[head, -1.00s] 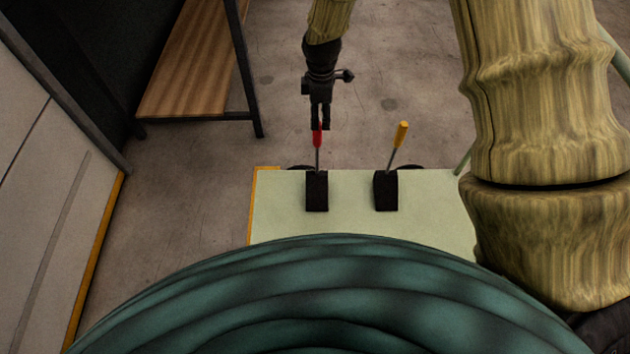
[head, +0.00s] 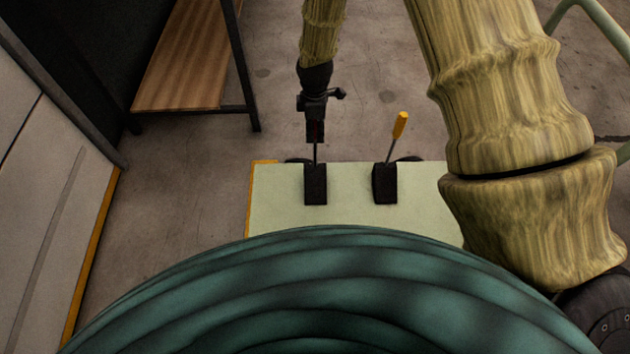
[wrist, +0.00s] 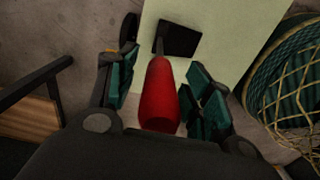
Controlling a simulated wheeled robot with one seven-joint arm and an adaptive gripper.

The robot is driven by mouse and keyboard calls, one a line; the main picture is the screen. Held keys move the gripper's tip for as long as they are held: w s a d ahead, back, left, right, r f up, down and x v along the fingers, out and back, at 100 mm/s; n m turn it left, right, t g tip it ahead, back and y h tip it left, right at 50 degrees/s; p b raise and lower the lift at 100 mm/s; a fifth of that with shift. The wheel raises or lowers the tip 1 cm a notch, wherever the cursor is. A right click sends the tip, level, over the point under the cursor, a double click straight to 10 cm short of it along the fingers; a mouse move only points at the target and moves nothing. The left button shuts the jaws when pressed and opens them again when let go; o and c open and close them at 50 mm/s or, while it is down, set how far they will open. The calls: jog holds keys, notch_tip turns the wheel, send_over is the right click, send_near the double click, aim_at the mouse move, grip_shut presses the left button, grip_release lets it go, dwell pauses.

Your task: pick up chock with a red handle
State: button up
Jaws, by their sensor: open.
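The chock with the red handle stands on a pale green platform (head: 275,205). Its black block (head: 315,185) and thin rod show in the head view, where my gripper (head: 315,138) hides most of the handle. In the wrist view the red handle (wrist: 159,95) lies between the two fingers of my gripper (wrist: 160,92), with a gap visible at its left side. The fingers are open around it. The black block (wrist: 178,38) shows beyond the handle.
A wooden-topped bench (head: 185,70) is at upper left. A cabinet (head: 50,200) stands at left. Bare floor lies between them.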

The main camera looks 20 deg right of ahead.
jog(key=shift+f, duration=0.9)
grip_shut()
jog(key=shift+w+r, duration=0.1)
jog(key=shift+r, duration=0.1)
